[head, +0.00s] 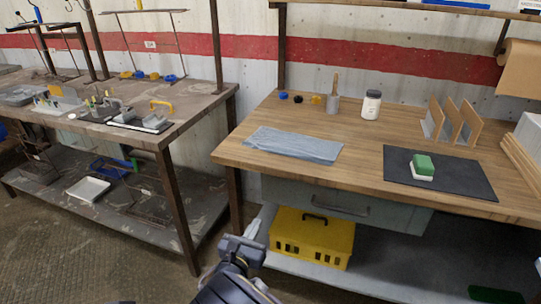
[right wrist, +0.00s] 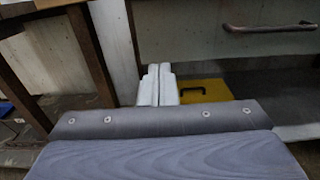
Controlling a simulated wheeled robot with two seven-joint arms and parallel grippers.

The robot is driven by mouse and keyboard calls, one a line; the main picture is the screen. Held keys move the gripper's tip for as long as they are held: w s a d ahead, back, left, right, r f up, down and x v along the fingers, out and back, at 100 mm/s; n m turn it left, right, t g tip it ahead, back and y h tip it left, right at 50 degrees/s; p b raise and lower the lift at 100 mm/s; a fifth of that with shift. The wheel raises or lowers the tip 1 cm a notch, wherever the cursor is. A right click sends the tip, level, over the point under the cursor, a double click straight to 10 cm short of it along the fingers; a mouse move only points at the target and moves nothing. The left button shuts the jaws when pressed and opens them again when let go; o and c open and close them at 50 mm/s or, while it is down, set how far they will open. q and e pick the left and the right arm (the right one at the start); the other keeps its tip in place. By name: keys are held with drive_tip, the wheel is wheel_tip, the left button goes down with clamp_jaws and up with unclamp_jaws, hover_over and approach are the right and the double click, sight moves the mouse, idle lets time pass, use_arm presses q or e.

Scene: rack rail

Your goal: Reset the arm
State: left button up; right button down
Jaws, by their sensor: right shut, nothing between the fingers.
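My right gripper (head: 247,236) shows in the head view, low in front of the wooden workbench (head: 230,152), to the left of the yellow toolbox. In the right wrist view its two pale fingers (right wrist: 157,84) are pressed together with nothing between them. It is apart from the bench and touches nothing that I can see. My left gripper does not show in either view.
On the workbench are a grey-blue cloth (head: 293,145), a dark mat (head: 460,178) with a green and white block (head: 423,166), and a white jar (head: 371,104). A yellow toolbox (head: 318,233) sits on the shelf below. Open floor (head: 80,260) lies at the left.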

drive_tip(key=s+d+r+m+g+h, duration=0.1)
drive_tip(key=s+d+m+g+h, duration=0.1)
drive_tip(key=d+m+g, duration=0.6)
drive_tip(key=s+d+m+g+h, duration=0.15)
drive_tip(key=d+m, duration=0.25)
drive_tip(key=d, duration=0.8)
drive_tip(key=s+d+r+m+g+y, duration=0.1)
drive_tip(key=s+d+m+g+y, duration=0.2)
drive_tip(key=s+d+m, duration=0.4)
drive_tip(key=s+d+r+m+g+y, duration=0.1)
drive_tip(key=s+d+m+g+y, duration=0.3)
drive_tip(key=s, duration=0.5)
drive_tip(key=s+a+r+m+t+y, duration=0.1)
drive_tip(key=s+r+m+t+y, duration=0.15)
drive_tip(key=s+m, duration=0.25)
drive_tip(key=s+a+r+m+t+y, duration=0.2)
drive_tip(key=s+m+y, duration=0.1)
drive_tip(key=s+m, duration=0.25)
wheel_tip(320, 180, up, 16)
drive_tip(key=p, duration=1.5)
drive_tip(key=shift+a+m+p, duration=0.15)
drive_tip(key=shift+m+p, duration=0.2)
drive_tip(key=shift+p, duration=0.05)
drive_tip(key=shift+s, duration=0.1)
